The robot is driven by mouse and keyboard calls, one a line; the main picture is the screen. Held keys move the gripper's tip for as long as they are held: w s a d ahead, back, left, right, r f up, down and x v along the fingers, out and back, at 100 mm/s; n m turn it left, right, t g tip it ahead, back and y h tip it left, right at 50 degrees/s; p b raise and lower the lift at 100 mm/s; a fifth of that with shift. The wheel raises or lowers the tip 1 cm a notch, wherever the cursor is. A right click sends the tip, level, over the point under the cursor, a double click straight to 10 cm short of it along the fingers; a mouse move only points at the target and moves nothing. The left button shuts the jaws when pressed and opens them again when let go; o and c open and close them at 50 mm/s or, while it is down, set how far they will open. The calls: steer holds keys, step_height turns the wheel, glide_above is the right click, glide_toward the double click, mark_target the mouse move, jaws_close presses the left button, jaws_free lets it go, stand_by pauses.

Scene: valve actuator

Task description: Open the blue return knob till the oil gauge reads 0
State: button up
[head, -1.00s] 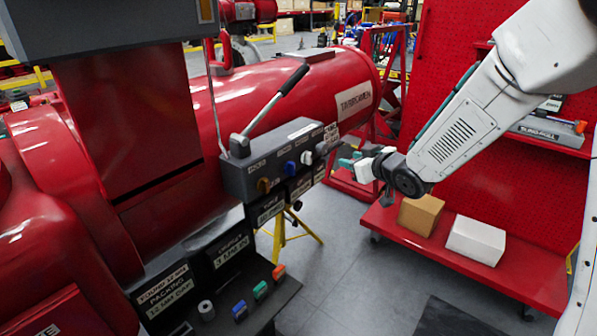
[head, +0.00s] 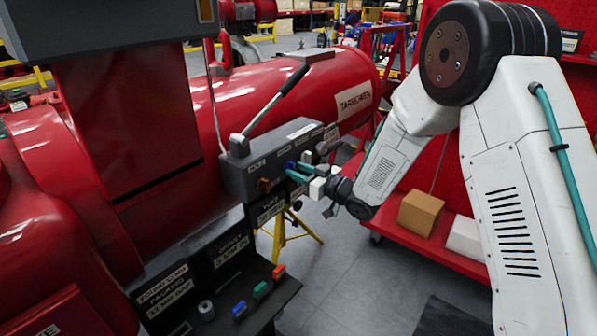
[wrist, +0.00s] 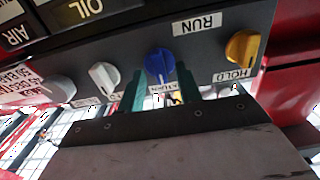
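The blue return knob (wrist: 160,64) sits on the dark grey control box in the wrist view, under a RUN label, with a partly hidden label below it. In the head view the blue knob (head: 290,166) is partly covered by my gripper (head: 301,176). In the wrist view my gripper (wrist: 161,88) has its two teal fingers apart, one on each side of the blue knob and just below it. I cannot tell whether they touch it. An OIL label (wrist: 81,11) shows at the upper left; no gauge reading is legible.
A yellow knob (wrist: 242,47) marked HOLD is right of the blue knob in the wrist view, and a white knob (wrist: 104,76) and a grey knob (wrist: 59,88) are to its left. A long pump lever (head: 277,100) rises above the box (head: 236,180). A red cart (head: 437,250) stands to the right.

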steer(key=shift+w+a, duration=0.15)
steer(key=shift+a, duration=0.05)
steer(key=shift+c, duration=0.3)
jaws_close()
